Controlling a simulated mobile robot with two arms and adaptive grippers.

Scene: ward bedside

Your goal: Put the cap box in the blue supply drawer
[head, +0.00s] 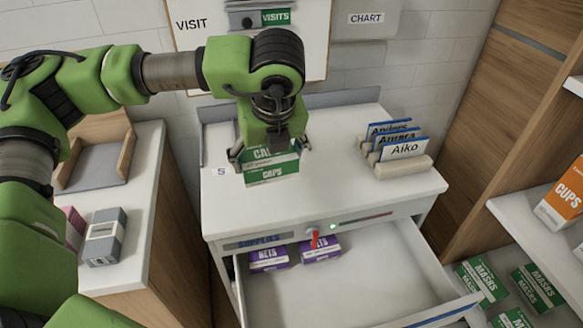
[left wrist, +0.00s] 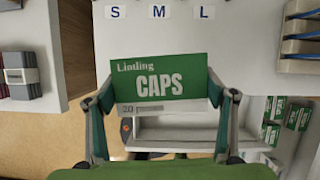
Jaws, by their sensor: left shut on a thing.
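The cap box (head: 272,172) is green and white with "CAPS" on it. It is between the fingers of my left gripper (head: 264,152), over the back left of the white cabinet top. In the left wrist view the cap box (left wrist: 158,84) spans the gap between both fingers, which are shut on its sides. I cannot tell whether its underside touches the cabinet top. The blue supply drawer (head: 390,274) below is pulled open, with a blue strip along its front edge. Its right part is empty. My right gripper is not in view.
Two purple nets boxes (head: 268,259) lie at the drawer's back left. A red lever or key (head: 315,239) is on the cabinet front above them. A holder with name cards (head: 398,167) stands at the back right of the top. Shelves with boxes are at the right.

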